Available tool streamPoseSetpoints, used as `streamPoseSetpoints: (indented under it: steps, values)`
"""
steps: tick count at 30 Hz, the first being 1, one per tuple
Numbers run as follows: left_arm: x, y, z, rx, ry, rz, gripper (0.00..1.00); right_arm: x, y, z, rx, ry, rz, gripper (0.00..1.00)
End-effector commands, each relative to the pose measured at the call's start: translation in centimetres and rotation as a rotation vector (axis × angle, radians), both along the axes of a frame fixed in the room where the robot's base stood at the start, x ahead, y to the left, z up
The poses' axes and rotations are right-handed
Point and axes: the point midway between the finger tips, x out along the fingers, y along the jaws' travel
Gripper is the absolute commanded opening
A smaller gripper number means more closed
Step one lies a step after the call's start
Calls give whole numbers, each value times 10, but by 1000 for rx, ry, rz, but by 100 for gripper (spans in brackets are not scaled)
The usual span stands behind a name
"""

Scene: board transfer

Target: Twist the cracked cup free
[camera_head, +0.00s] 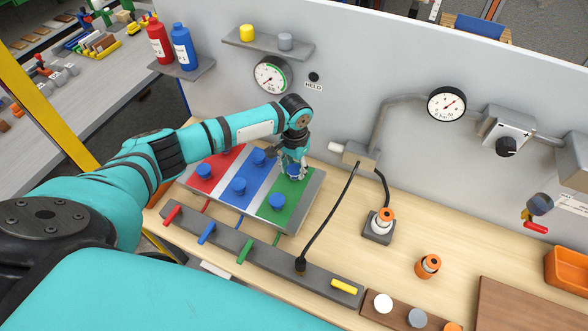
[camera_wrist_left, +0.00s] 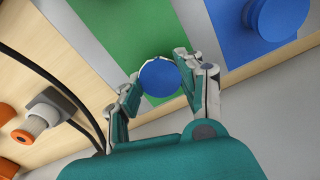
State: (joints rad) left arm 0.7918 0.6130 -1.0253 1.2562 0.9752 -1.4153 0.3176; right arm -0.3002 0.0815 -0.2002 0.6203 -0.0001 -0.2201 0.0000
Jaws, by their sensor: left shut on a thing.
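A board with red, blue and green stripes (camera_head: 306,205) lies tilted on the bench and bears several blue round cups. My left gripper (camera_head: 294,170) is at the far end of the green stripe, shut on a blue cup. In the left wrist view the fingers close on both sides of this blue cup (camera_wrist_left: 160,77), over the green stripe (camera_wrist_left: 122,35). A blue cup (camera_head: 239,187) stands on the blue stripe. No crack can be made out on any cup. My right gripper is out of view.
A grey rail with coloured handles (camera_head: 228,240) runs along the board's front. A black cable (camera_head: 330,218) hangs right of the board. Further right are a grey block with an orange-topped fitting (camera_head: 378,229) and a loose orange fitting (camera_head: 428,266). The wall holds gauges (camera_head: 447,104).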

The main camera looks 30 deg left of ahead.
Motion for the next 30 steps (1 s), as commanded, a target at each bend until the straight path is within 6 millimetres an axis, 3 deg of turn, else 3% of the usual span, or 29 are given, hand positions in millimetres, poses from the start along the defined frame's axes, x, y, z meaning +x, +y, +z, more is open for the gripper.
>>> streamPoseSetpoints:
  steps: [4, 7, 8, 14, 23, 30]
  values:
    - [0, 0, 3, -1, 0, 74, 9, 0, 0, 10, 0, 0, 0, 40]
    - [0, 0, 0, -2, -1, 231, 9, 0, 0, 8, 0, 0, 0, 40]
    - [1, 1, 1, 0, -2, 235, 40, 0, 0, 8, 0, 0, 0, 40]
    - [0, 1, 1, 0, -2, 228, 64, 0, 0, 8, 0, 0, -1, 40]
    - [0, 0, 3, -1, -1, 225, 64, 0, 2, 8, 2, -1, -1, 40]
    - [1, 0, 39, -3, -5, 224, 64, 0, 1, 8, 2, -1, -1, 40]
